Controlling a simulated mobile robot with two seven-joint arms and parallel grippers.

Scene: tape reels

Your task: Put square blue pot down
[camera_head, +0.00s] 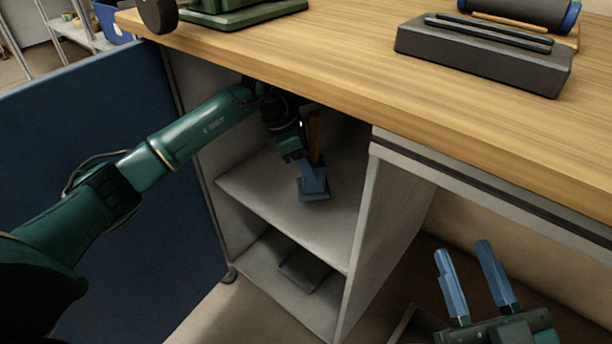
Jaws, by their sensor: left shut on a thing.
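The square blue pot (314,190) is small and dark blue, at the upper shelf (255,193) of the open cabinet under the wooden worktop. My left gripper (311,172) reaches down into this compartment and is shut on the pot. The gripper's blue fingers and the pot are close in colour, so their border is hard to see. The pot is at or just above the shelf surface; I cannot tell whether it touches. My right gripper (463,250) is at the lower right, with its two blue fingers apart and nothing between them.
A brown upright piece (314,135) shows behind my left gripper. A dark flat object (304,270) lies on the lower shelf. The worktop (330,55) overhangs the compartment, and the cabinet's side wall (385,235) stands to the right. The upper shelf's front is bare.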

